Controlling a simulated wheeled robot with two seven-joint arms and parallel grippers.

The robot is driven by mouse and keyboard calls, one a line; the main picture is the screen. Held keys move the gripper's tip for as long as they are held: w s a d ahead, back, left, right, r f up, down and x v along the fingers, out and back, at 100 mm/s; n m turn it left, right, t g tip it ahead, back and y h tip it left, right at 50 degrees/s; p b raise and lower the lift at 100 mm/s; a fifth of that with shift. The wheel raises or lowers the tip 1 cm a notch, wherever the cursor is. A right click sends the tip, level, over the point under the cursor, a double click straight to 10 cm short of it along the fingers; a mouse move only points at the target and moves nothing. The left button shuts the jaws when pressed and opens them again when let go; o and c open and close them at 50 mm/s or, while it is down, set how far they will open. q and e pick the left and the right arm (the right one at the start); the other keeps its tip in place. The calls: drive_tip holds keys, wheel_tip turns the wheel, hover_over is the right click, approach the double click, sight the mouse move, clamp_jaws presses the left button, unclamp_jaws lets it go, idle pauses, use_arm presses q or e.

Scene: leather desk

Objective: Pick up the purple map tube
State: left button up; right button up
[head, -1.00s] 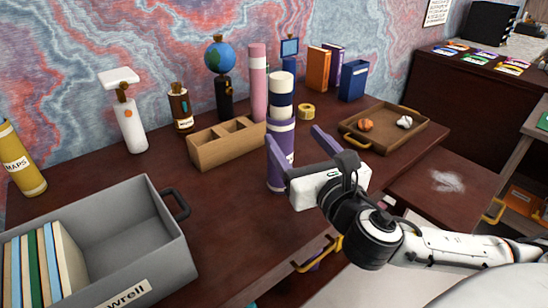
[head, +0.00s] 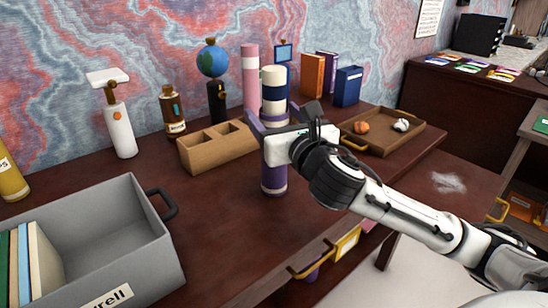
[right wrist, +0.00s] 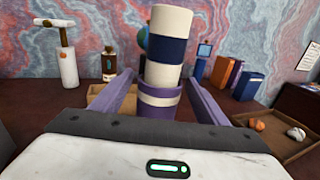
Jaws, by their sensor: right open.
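The purple map tube (head: 273,178) stands upright on the dark desk, with a pale band near its base. A navy and cream tube (head: 274,110) rises directly above or behind its top; I cannot tell which. My right gripper (head: 277,124) is open, and its purple fingers reach along both sides of the tube. In the right wrist view the purple tube (right wrist: 157,108) shows between the two open fingers (right wrist: 156,95), with the navy and cream part above it. No grip on it shows. My left gripper is not in view.
A wooden divided organizer (head: 218,152) stands left of the tube, with a pink tube (head: 250,75) behind. A grey bin (head: 118,240) is at front left. A wooden tray (head: 385,133) with small objects is at right. The desk front between bin and tube is clear.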

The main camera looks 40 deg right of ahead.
drive_tip(key=c, duration=1.3)
drive_tip(key=shift+c, duration=0.8)
drive_tip(key=shift+r, duration=0.1)
